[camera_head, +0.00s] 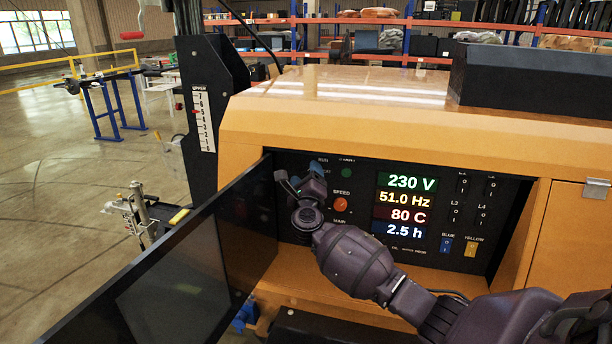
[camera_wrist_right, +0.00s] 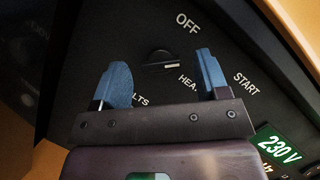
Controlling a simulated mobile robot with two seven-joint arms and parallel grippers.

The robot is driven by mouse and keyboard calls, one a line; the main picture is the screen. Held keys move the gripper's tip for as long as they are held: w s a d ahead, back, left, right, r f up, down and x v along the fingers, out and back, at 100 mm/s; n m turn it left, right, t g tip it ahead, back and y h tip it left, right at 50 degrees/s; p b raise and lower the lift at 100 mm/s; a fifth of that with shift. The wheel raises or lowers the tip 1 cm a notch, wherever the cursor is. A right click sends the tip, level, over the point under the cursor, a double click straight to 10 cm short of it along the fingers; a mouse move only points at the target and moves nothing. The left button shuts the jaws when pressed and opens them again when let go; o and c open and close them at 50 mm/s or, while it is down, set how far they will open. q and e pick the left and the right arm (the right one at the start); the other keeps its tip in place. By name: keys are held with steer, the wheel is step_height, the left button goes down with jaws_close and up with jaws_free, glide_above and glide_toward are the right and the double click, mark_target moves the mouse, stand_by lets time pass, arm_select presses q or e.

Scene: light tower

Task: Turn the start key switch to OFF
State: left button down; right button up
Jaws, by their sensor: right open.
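The start key switch is a dark round knob (camera_wrist_right: 161,62) on the black control panel, seen in the wrist view. Its pale mark lies nearly level and points right, away from the OFF label (camera_wrist_right: 187,23) above right. My right gripper (camera_wrist_right: 162,72) is open, its blue fingers on either side of the knob in the picture. I cannot tell whether they touch it. In the head view my right gripper (camera_head: 314,171) is at the panel's upper left corner and hides the switch. My left gripper cannot be made out.
A dark open door (camera_head: 165,265) stands left of the panel recess. The panel has a lit display (camera_head: 407,205), an orange SPEED knob (camera_head: 341,204) and blue and yellow switches. The orange housing (camera_head: 390,120) frames it. A dark mast (camera_head: 207,100) stands behind left.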

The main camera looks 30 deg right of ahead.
steer(key=shift+w+d+r, duration=0.15)
steer(key=shift+w+d, duration=0.1)
steer(key=shift+w, duration=0.05)
